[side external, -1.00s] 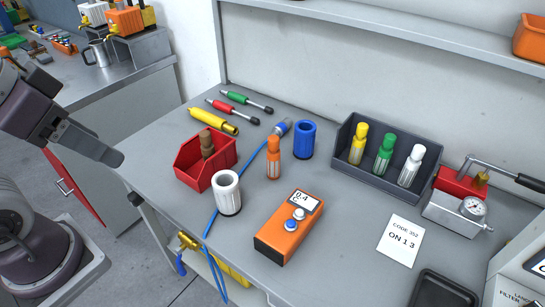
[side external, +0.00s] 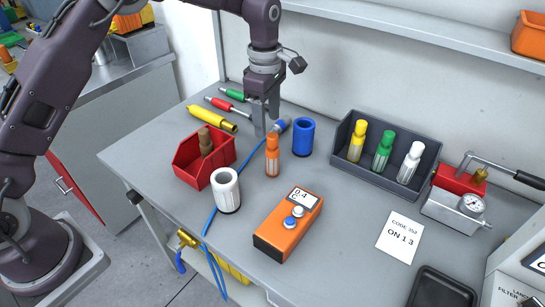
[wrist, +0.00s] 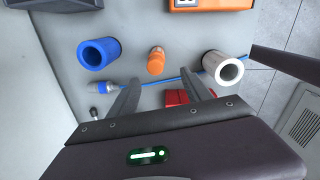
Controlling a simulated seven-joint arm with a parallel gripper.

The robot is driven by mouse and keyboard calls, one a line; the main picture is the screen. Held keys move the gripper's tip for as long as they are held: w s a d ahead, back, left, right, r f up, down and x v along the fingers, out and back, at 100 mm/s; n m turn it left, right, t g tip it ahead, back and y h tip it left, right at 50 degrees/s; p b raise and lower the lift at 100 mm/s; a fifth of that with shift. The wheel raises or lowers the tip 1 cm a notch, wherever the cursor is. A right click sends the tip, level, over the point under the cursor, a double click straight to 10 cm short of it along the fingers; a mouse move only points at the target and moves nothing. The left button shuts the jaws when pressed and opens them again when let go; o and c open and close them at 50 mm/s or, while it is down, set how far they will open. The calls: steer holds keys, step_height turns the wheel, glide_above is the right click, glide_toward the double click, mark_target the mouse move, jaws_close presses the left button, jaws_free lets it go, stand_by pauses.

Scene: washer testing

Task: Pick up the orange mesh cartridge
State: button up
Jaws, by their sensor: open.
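The orange mesh cartridge (side external: 272,158) stands upright on the grey bench, between the blue cylinder and the white cylinder. In the wrist view the orange cartridge (wrist: 156,62) lies just beyond the fingertips, near the middle between them. My gripper (side external: 265,130) points down, just behind and above the cartridge in the side view, apart from it. In the wrist view my gripper's fingers (wrist: 165,82) are spread with nothing between them.
A blue hollow cylinder (side external: 303,136) and a white one (side external: 226,190) flank the cartridge. A red bin (side external: 186,165) holds a brown cartridge. A dark tray (side external: 338,140) holds yellow, green and white cartridges. An orange meter (side external: 275,236) stands in front. A blue hose (side external: 222,190) crosses the bench.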

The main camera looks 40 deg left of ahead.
mark_target(272, 146)
steer(key=shift+n, duration=0.4)
steer(key=f, duration=0.6)
steer(key=w+f, duration=0.1)
steer(key=f, duration=0.2)
steer(key=shift+d+f, duration=0.1)
steer(key=shift+d, duration=0.25)
jaws_close()
